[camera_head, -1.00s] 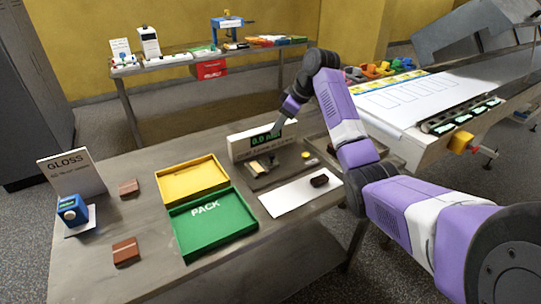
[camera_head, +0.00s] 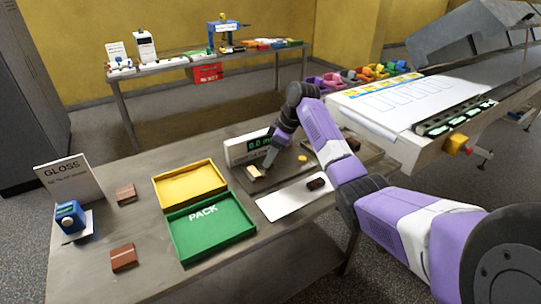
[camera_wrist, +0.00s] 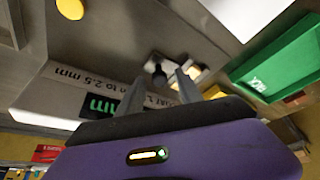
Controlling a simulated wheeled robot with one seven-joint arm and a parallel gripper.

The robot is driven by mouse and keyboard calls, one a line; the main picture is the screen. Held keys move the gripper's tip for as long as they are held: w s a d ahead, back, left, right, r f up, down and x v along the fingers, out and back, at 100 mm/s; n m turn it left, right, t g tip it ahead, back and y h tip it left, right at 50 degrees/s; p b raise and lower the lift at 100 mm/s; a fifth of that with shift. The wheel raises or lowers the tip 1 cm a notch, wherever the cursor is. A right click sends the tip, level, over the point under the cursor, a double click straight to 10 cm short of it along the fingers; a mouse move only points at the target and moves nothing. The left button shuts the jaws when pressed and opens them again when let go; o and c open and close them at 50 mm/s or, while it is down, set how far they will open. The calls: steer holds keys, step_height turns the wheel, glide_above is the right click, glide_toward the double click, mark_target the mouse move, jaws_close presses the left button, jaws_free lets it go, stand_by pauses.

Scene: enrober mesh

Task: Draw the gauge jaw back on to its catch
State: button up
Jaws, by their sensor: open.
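The gauge has a white housing with a green-lit display (camera_head: 259,142) and a grey metal base (camera_head: 284,178) in front of it. A pale cream block (camera_head: 256,174), apparently at the gauge's jaw, sits on the base's left part. In the wrist view the housing (camera_wrist: 50,92) appears upside down. My gripper (camera_head: 267,167) is low over the base, just in front of the display. In the wrist view its two fingers are apart, and a small dark knob (camera_wrist: 158,72) shows between their tips. I cannot tell whether they touch it. The catch is not distinguishable.
A yellow button (camera_head: 302,158) is on the base, right of my gripper. A white card (camera_head: 290,202) with a dark piece (camera_head: 316,184) lies in front. Yellow (camera_head: 190,187) and green PACK (camera_head: 212,228) trays stand left. A conveyor machine (camera_head: 400,112) is at right.

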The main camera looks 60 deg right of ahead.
jaws_close()
stand_by(1.4)
